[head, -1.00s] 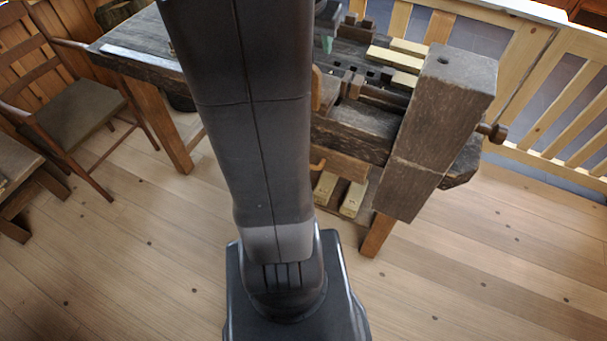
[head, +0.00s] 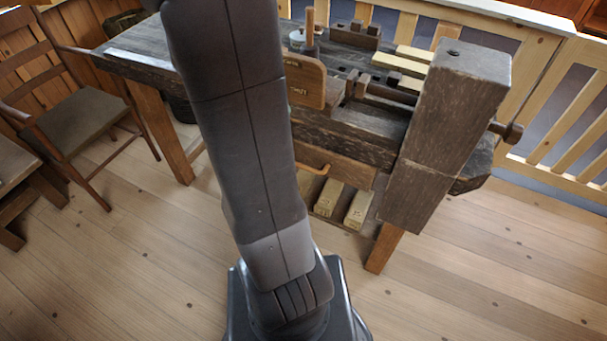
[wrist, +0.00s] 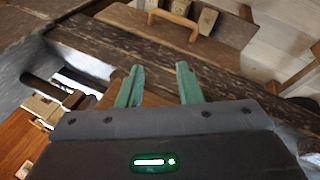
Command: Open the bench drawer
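The bench drawer shows as a wooden front panel (head: 350,172) under the top of the workbench (head: 345,130). It looks shut. Its wooden handle (head: 318,168) is partly hidden by my arm in the head view. In the wrist view the drawer front (wrist: 130,18) and the bar-shaped handle (wrist: 174,24) lie near the top. My gripper (wrist: 159,84) has green fingers spread apart with nothing between them. It is over the bench's dark front beam, apart from the handle. The head view does not show my gripper.
A heavy vise block (head: 450,130) stands at the bench's right end. Pale wooden blocks (head: 355,208) lie on a low shelf below the drawer. A wooden board (head: 306,82) stands at the bench front. A chair (head: 85,120) is at left; the foreground floor is clear.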

